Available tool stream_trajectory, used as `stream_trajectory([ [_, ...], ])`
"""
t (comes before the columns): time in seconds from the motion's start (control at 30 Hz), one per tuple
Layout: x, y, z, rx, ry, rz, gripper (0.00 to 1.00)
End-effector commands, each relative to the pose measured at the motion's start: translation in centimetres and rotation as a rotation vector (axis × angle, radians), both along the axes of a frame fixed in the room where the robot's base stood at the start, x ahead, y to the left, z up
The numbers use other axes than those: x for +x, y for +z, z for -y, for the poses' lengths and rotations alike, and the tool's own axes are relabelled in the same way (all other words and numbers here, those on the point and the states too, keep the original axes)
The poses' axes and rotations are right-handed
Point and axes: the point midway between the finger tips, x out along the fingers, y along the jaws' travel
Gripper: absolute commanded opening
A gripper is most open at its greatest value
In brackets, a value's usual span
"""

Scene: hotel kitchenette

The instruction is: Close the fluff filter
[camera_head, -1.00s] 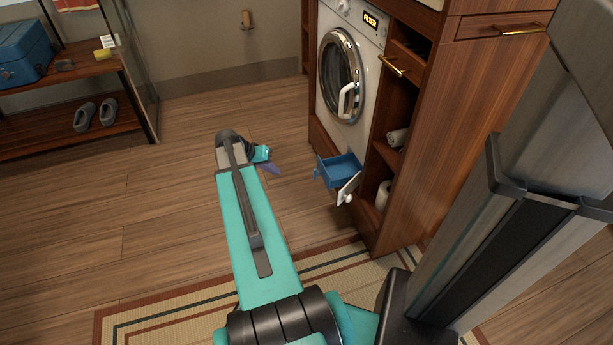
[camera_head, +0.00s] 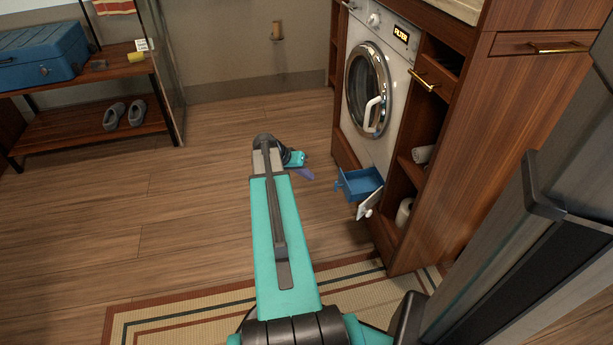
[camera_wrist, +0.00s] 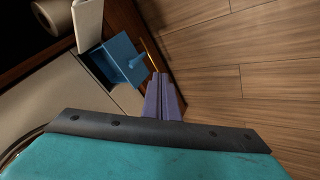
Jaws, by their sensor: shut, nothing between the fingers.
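The fluff filter is a blue drawer (camera_head: 361,184) pulled out low on the front of the white washing machine (camera_head: 370,100). A white flap with a knob (camera_head: 368,203) stands tilted at its front side. In the wrist view the blue drawer (camera_wrist: 122,62) and the white flap (camera_wrist: 87,24) are at the upper left. My gripper (camera_head: 306,173) is low over the floor, to the left of the drawer and apart from it. Its purple fingers (camera_wrist: 163,97) are shut and empty. In the wrist view the fingers are just below and right of the drawer.
The wooden cabinet (camera_head: 459,150) with brass handles stands right of the machine, with paper rolls on its shelves. A striped rug (camera_head: 160,322) lies in front. A shelf rack with a blue case (camera_head: 42,56) and slippers stands at left. The middle floor is clear.

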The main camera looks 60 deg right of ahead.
Motion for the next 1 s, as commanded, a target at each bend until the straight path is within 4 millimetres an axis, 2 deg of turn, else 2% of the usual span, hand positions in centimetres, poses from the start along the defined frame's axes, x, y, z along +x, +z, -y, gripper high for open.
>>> stream_trajectory([
  [0.03,-0.3,-0.9,0.4,0.002,-0.001,-0.001,0.0],
  [0.53,-3.0,-6.5,3.8,0.001,-0.003,-0.001,0.0],
  [0.7,-5.3,-6.2,4.0,-0.001,-0.002,0.001,0.0],
  [1.0,-6.7,-6.0,4.5,0.0,-0.001,0.0,0.0],
])
